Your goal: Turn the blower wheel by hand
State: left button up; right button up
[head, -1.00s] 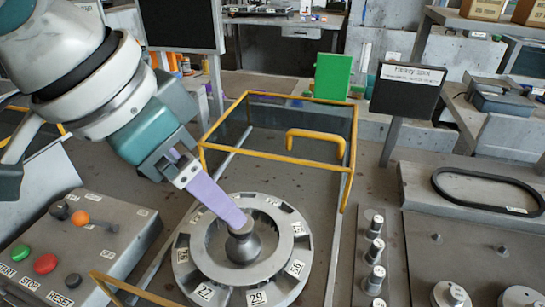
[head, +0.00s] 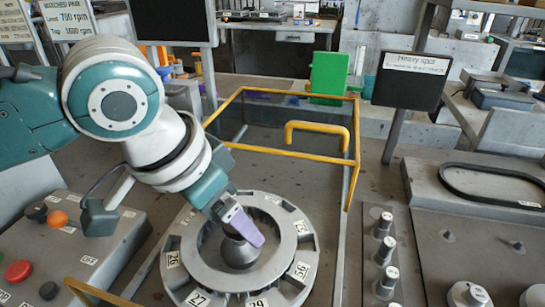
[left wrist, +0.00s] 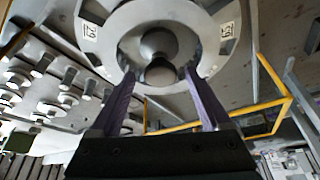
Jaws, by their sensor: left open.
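The blower wheel (head: 183,240) is a grey ring with numbered tags on its rim, lying flat in the lower middle of the head view. A rounded grey hub (head: 238,254) stands at its centre. My left gripper (head: 248,232) is open, its purple fingers over the wheel's centre at the hub. In the left wrist view the gripper (left wrist: 159,72) has one finger on each side of the hub (left wrist: 157,45), with a gap between them. Whether a finger touches the hub or ring, I cannot tell. My right gripper is not in view.
A yellow guard frame (head: 290,152) stands open behind the wheel. A control box (head: 95,245) with coloured buttons is at left. Several upright pegs (head: 381,250) stand at right, beside a black belt (head: 495,185). A "Heavy spot" sign (head: 410,82) is behind.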

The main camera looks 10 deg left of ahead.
pick_arm(q)
grip_shut()
dwell(0.7)
